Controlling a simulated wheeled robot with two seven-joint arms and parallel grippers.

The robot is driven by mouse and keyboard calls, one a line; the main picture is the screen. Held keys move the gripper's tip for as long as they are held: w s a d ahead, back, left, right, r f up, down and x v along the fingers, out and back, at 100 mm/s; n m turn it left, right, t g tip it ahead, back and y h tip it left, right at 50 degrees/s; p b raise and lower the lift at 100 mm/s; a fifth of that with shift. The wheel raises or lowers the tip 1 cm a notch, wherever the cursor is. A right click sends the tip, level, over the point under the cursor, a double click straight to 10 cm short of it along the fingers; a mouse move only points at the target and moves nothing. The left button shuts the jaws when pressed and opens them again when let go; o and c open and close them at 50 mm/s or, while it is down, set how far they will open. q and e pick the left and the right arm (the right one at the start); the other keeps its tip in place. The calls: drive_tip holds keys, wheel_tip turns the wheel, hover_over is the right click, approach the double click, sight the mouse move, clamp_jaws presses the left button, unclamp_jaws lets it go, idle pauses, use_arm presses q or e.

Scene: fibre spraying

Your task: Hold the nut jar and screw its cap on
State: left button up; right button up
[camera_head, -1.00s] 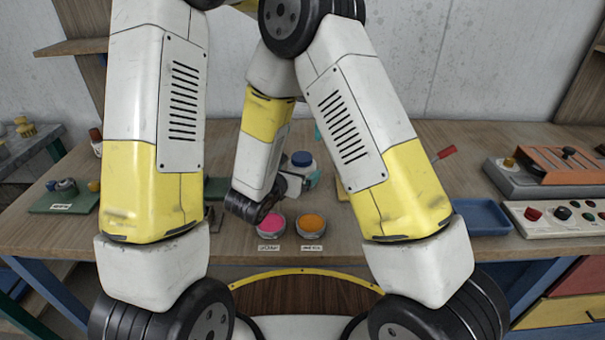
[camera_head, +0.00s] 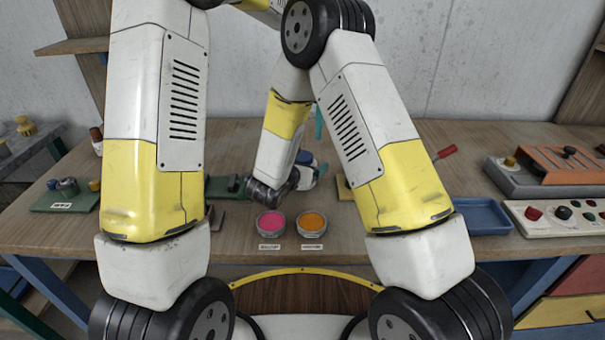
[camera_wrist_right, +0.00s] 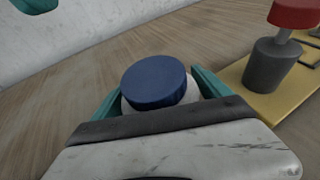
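The white nut jar (camera_wrist_right: 129,107) stands on the bench with its round blue cap (camera_wrist_right: 158,82) on top. How tightly the cap sits cannot be seen. In the head view the cap (camera_head: 304,157) is partly hidden behind my right wrist. My right gripper (camera_wrist_right: 160,90) reaches around the jar, one teal finger on each side, below the cap. I cannot tell whether both fingers touch the jar. A teal tip (camera_head: 319,123), probably my left gripper, shows above the bench behind my right arm. It also shows at the top left of the right wrist view (camera_wrist_right: 36,3).
A pink pot (camera_head: 270,223) and an orange pot (camera_head: 312,223) stand in front of the jar. A yellow plate (camera_wrist_right: 262,100) with a red-topped grey post (camera_wrist_right: 275,60) lies to the right. A blue tray (camera_head: 482,217) and a control box (camera_head: 560,220) are further right.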

sight(303, 156)
clamp_jaws()
use_arm(q)
drive_tip(key=shift+f, duration=0.25)
drive_tip(key=shift+r, duration=0.3)
idle(0.3)
drive_tip(key=shift+f, duration=4.05)
